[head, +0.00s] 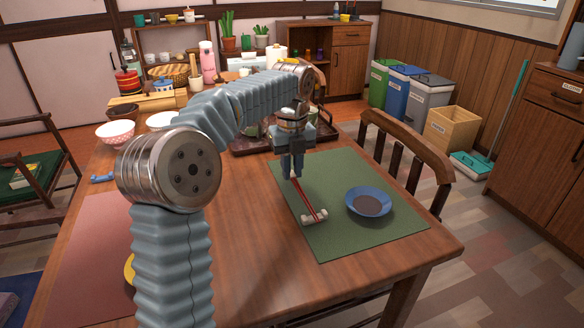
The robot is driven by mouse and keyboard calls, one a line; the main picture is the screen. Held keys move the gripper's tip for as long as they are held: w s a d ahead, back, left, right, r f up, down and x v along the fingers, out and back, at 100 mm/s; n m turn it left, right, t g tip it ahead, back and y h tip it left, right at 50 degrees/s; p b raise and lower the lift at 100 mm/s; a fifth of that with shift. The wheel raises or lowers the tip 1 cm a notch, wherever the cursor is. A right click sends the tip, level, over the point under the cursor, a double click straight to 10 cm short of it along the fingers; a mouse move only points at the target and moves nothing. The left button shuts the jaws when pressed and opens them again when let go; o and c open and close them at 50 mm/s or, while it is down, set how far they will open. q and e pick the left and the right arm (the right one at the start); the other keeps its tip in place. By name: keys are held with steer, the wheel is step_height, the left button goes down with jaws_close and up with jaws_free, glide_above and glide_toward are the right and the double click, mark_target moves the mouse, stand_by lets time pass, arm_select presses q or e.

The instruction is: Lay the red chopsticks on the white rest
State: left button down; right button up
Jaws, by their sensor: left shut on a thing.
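The red chopsticks (308,200) slant down from my left gripper (296,173) toward the front right. My left gripper is shut on their upper end, above the green mat (345,165). The white rest (314,217) lies on the mat, left of a blue-rimmed dish (370,202). The lower ends of the chopsticks are at the rest; I cannot tell whether they touch it or hover just above it. My right gripper is not in view.
A pink mat (88,240) lies at left, with a yellow item (129,269) partly hidden by my left arm. A patterned bowl (115,132) and a blue rest (102,178) are nearby. A dark tray (249,147) stands behind. A chair (405,150) stands at right.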

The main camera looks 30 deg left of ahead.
arm_select(q)
steer(key=shift+f, duration=0.6)
steer(key=c, duration=1.1)
jaws_free()
steer(key=shift+o, duration=0.2)
step_height(320, 180, up, 13)
steer(key=p, duration=0.3)
steer(key=shift+r+p, duration=0.15)
steer(key=shift+p, duration=0.25)
